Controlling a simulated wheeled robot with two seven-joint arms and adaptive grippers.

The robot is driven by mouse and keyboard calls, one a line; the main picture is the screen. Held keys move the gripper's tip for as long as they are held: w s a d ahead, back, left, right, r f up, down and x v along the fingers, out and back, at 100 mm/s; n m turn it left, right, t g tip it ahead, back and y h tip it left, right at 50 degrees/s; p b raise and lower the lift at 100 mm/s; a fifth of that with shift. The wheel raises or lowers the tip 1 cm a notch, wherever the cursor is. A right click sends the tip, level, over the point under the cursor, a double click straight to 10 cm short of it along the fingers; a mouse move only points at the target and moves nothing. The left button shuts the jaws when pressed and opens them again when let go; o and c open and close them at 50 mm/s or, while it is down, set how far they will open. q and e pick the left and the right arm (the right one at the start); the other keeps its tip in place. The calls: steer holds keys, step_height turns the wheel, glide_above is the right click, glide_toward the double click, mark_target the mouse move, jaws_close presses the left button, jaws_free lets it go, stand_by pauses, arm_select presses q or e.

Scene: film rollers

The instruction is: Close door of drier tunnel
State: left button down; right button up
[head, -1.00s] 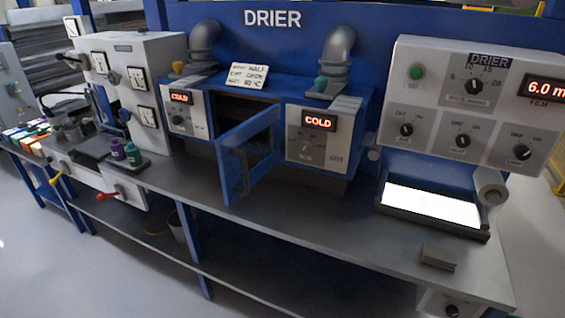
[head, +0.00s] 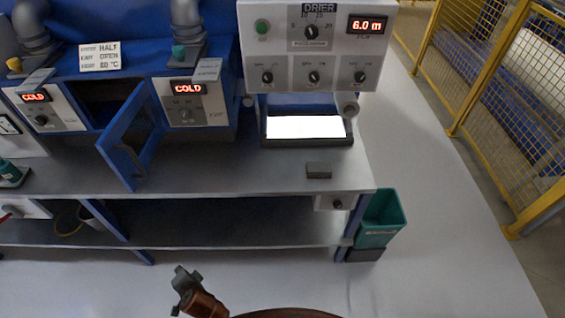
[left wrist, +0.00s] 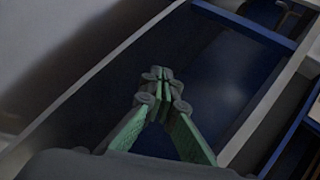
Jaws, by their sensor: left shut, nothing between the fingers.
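The drier tunnel's blue framed door (head: 118,151) stands open in the head view. It swings out toward me over the bench, with part of the dark tunnel opening (head: 97,107) showing to its left. My left gripper (head: 183,276) is low in the picture, in front of the bench and well apart from the door. In the left wrist view its green fingers (left wrist: 161,76) are shut with nothing between them. My right gripper is not in view.
The grey bench top (head: 225,172) carries a small dark block (head: 319,170) and a lit white panel (head: 305,127). A teal bin (head: 380,222) stands at the bench's right end. A yellow mesh fence (head: 480,90) is at the right. The floor in front is clear.

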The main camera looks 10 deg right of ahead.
arm_select(q)
steer(key=w+d+r+m+t+y+p, duration=0.1)
steer(key=w+r+t+p, duration=0.1)
steer(key=r, duration=0.9)
steer(key=w+d+r+m+t+y+p, duration=0.1)
steer(key=w+r+p, duration=0.2)
steer(key=r, duration=0.7)
steer(key=t+y+p, duration=0.2)
steer(key=t+p, duration=0.2)
steer(key=p, duration=0.1)
glide_toward(119, 164)
steer(key=s+d, duration=0.4)
steer(key=d, duration=0.2)
steer(key=x, duration=0.4)
steer(key=s+a+p+x, duration=0.1)
steer(key=x, duration=0.3)
steer(key=a+x, duration=0.1)
steer(key=x, duration=0.3)
steer(key=shift+a, duration=0.2)
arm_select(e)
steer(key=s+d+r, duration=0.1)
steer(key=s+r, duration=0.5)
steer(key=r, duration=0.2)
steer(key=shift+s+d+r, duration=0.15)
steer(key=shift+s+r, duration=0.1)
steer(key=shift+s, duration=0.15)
arm_select(q)
steer(key=shift+a, duration=0.1)
